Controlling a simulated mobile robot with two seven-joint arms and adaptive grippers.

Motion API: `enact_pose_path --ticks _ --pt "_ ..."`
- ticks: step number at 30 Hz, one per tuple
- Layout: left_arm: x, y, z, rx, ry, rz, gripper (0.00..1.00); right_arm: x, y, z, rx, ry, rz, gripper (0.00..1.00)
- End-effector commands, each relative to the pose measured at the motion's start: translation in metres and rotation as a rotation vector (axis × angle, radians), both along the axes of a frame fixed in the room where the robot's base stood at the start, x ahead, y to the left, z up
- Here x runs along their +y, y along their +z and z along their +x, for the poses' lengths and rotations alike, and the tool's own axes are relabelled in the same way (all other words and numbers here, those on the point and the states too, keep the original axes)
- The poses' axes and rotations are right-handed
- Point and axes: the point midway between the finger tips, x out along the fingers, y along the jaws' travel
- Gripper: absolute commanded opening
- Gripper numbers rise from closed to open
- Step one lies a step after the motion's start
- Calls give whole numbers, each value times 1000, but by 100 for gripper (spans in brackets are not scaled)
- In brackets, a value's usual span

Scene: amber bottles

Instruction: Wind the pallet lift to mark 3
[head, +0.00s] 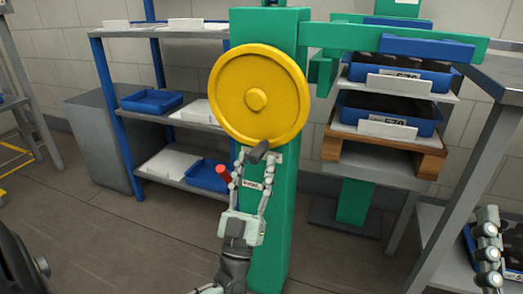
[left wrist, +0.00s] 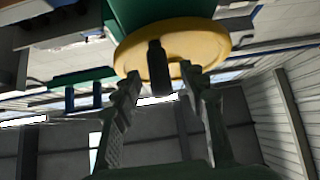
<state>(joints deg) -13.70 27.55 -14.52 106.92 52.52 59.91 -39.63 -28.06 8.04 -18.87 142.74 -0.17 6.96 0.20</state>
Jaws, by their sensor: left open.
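The yellow handwheel (head: 230,92) is on the green column (head: 270,240) of the lift. A dark handle (head: 258,152) sticks out from its lower rim. My left gripper (head: 257,160) comes up from below, open, its fingertips on either side of the handle. In the left wrist view the handle (left wrist: 158,65) stands between the tips of the open gripper (left wrist: 160,80), with the yellow wheel (left wrist: 200,42) behind. A wooden pallet (head: 385,158) with stacked blue crates (head: 378,118) is right of the column. I cannot read any mark. My right gripper (head: 489,225) is at the right edge, its opening unclear.
A red grip (head: 223,173) sticks out left of my left gripper. A grey shelf with blue posts (head: 112,110) holding blue bins (head: 152,101) stands behind. A grey table (head: 490,80) is at the right. The floor at the lower left is mostly clear.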

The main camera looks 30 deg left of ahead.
Motion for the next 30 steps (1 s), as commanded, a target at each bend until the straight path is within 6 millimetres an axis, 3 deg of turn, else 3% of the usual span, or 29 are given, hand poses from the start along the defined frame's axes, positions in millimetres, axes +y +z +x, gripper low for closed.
enact_pose_path --ticks 7,17,27,30 --pt "6 23 21 -2 -2 1 43 1 -2 1 14 1 -5 42" --pt "7 26 25 1 -3 0 43 1 -3 1 17 1 -5 42" --pt "7 26 24 1 -3 0 3 1 -3 1 17 1 -5 42" --pt "7 26 25 1 -3 0 0 1 -3 1 18 1 -6 42"
